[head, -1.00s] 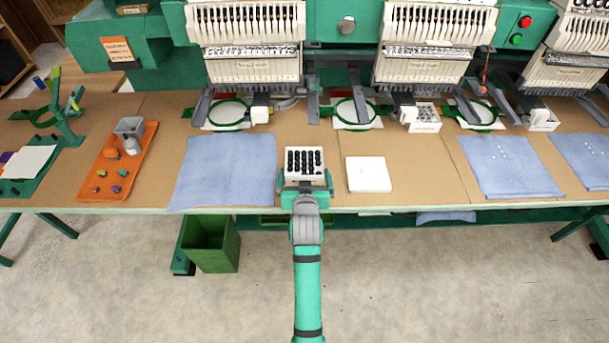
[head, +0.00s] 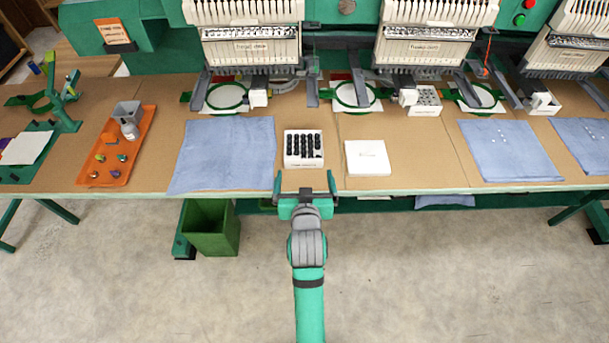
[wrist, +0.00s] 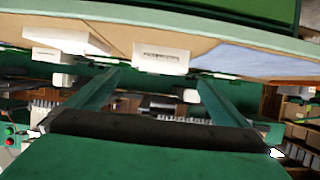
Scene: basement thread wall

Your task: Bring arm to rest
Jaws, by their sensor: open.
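My gripper (head: 306,187) is open and empty at the front edge of the table in the head view, with its two green fingers spread apart. It also shows in the wrist view (wrist: 158,82), fingers apart with nothing between them. Just beyond the fingers, a white box of black bobbins or spools (head: 304,165) stands on the brown table (head: 350,212), clear of the gripper. In the wrist view a white box (wrist: 161,60) shows beyond the fingertips, tilted by the camera's angle.
A closed white box (head: 368,158) lies right of the spool box. Blue cloths (head: 222,155) lie on both sides. An orange tray (head: 143,140) with small items is at the left. Embroidery machines (head: 250,45) line the back. A green bin (head: 211,228) stands below the table.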

